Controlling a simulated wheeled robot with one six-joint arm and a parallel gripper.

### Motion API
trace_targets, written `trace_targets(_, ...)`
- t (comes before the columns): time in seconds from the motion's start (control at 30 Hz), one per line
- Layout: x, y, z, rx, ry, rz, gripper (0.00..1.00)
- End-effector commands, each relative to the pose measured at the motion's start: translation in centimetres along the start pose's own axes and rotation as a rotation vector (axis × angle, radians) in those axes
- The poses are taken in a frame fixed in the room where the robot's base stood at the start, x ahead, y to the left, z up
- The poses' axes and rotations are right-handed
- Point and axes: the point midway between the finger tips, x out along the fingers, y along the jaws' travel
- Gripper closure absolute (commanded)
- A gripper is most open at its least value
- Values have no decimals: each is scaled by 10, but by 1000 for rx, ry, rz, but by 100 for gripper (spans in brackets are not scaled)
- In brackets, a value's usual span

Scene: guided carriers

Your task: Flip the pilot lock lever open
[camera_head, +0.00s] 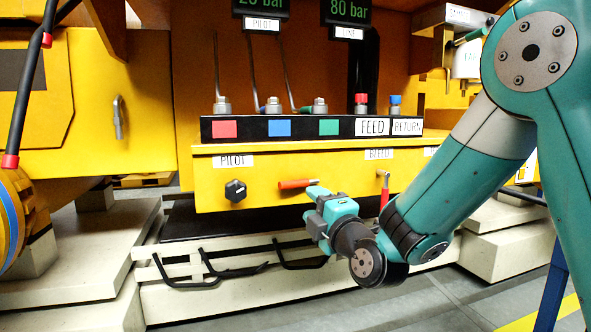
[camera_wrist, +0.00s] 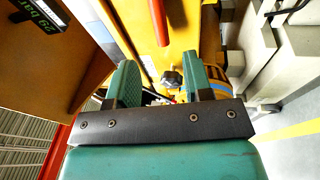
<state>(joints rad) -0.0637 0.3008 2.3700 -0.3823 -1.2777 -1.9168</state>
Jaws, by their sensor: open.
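A lever with an orange-red handle (camera_head: 297,184) lies level on the yellow panel, right of the black PILOT knob (camera_head: 235,190). I take it for the pilot lock lever; no label of its own is readable. Its right end is near or behind my gripper (camera_head: 313,207). In the wrist view the red handle (camera_wrist: 158,22) shows at the top, beyond the fingertips and apart from them. My gripper (camera_wrist: 160,82) is open with nothing between its fingers. The black knob (camera_wrist: 172,78) shows farther off between them.
A second red-handled lever (camera_head: 384,190) hangs down under the BLEED label (camera_head: 379,154), close to my arm. Above the yellow panel (camera_head: 262,170) is a black labelled strip (camera_head: 345,128) with couplings. Black hooks (camera_head: 185,275) stick out below. The floor in front is clear.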

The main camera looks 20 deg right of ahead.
Motion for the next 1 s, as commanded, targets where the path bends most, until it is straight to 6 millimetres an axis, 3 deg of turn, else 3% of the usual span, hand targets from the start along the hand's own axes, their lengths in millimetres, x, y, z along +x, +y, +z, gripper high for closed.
trace_targets(0.03,11,7,0,0,1,-3,54)
trace_targets(0.2,40,7,0,0,1,-3,54)
trace_targets(0.5,77,5,0,0,1,-1,54)
trace_targets(1.0,87,-1,0,0,1,0,54)
